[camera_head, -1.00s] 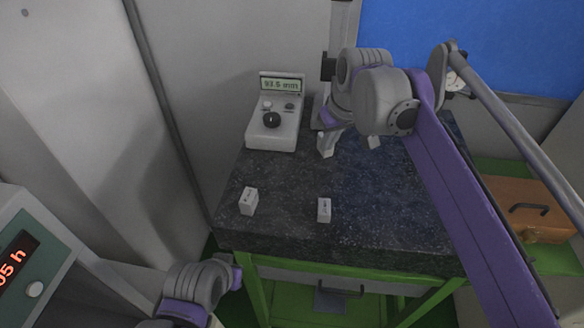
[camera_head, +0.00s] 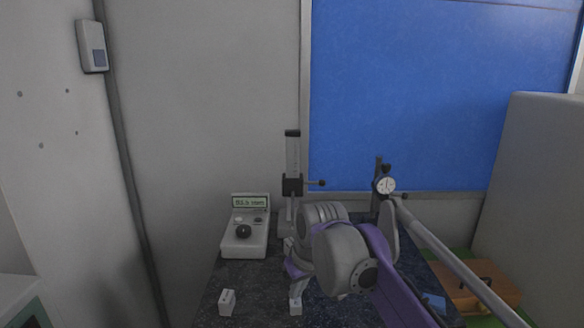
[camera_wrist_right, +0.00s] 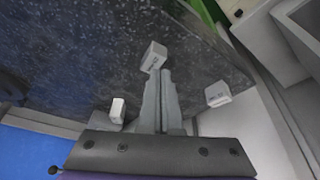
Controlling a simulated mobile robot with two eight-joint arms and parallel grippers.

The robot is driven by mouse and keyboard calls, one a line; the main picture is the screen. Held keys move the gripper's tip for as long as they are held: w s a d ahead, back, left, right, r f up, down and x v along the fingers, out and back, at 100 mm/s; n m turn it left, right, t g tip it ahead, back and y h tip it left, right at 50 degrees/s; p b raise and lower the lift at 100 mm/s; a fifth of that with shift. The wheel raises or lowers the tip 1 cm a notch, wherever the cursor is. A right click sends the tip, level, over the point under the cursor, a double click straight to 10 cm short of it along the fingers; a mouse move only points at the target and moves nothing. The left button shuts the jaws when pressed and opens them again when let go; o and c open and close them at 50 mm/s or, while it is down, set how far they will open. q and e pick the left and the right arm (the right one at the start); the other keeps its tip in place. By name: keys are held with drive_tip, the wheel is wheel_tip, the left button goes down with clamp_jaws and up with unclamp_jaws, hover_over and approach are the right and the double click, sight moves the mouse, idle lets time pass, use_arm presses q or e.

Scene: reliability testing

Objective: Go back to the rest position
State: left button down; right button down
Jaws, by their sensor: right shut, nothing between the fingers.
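My right arm comes in from the lower right in the head view and reaches over the dark speckled table (camera_head: 258,277). In the right wrist view my right gripper (camera_wrist_right: 163,74) is shut, with its two fingers together and nothing between them. A small white block (camera_wrist_right: 154,57) lies just past the fingertips; whether they touch it I cannot tell. My left gripper is out of view.
A grey device with a display (camera_head: 245,236) stands at the table's back left. Behind my arm are a height stand (camera_head: 292,165) and a dial gauge (camera_head: 386,185). White blocks lie near the front (camera_head: 227,302) (camera_head: 296,303). An orange-brown box (camera_head: 478,293) is at right.

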drive_tip(key=s+d+f+m+t+h, duration=0.1)
drive_tip(key=s+d+f+m, duration=0.2)
drive_tip(key=s+d+f, duration=0.5)
drive_tip(key=s+d+f+m+t, duration=0.1)
drive_tip(key=s+d+f+m, duration=0.1)
drive_tip(key=s+d+f, duration=0.6)
drive_tip(key=s+f, duration=0.3)
drive_tip(key=s, duration=0.3)
drive_tip(key=shift+s+d+f+m+h, duration=0.25)
drive_tip(key=shift+s+d+m+h, duration=0.1)
drive_tip(key=shift+d+m+h, duration=0.05)
